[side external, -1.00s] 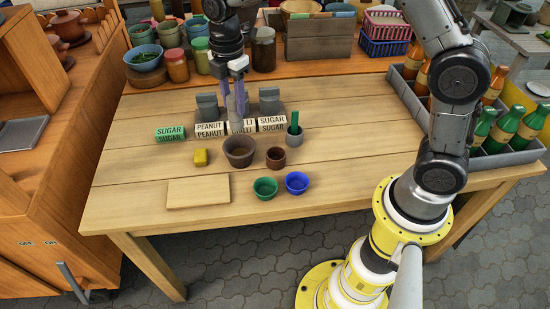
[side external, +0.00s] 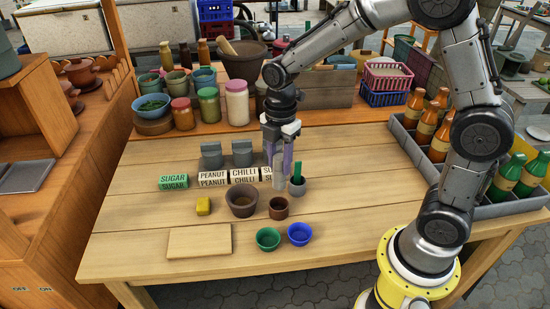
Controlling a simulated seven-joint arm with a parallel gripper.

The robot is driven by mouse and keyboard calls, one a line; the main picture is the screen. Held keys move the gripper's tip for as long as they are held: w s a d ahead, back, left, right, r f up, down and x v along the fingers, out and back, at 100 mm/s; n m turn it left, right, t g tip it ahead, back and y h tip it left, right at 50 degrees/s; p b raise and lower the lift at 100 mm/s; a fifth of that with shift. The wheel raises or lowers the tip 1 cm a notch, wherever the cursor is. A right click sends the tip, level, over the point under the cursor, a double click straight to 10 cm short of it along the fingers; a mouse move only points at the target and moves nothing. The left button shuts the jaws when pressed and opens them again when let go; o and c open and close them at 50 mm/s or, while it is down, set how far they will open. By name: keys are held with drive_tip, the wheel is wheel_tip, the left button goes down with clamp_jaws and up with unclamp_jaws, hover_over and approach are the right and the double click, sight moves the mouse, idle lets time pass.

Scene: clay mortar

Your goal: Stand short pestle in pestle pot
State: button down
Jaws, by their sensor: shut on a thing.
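My gripper (side external: 279,163) is shut on a light grey pestle (side external: 280,181), which hangs upright between its purple-tinted fingers. The pestle is just left of a small grey pot (side external: 298,188), and the two overlap in this view. I cannot tell whether they touch or how high the pestle's lower end is. A green stick-like piece (side external: 298,173) stands in the grey pot. A wide brown mortar bowl (side external: 243,202) and a small dark brown pot (side external: 279,209) stand in front of the gripper.
A bottle crate (side external: 437,170) is at right.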

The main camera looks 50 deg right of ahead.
sight(279, 188)
drive_tip(key=shift+f, duration=4.5)
drive_tip(key=shift+c, duration=2.1)
unclamp_jaws()
wheel_tip(279, 188, up, 14)
drive_tip(key=shift+f, duration=0.1)
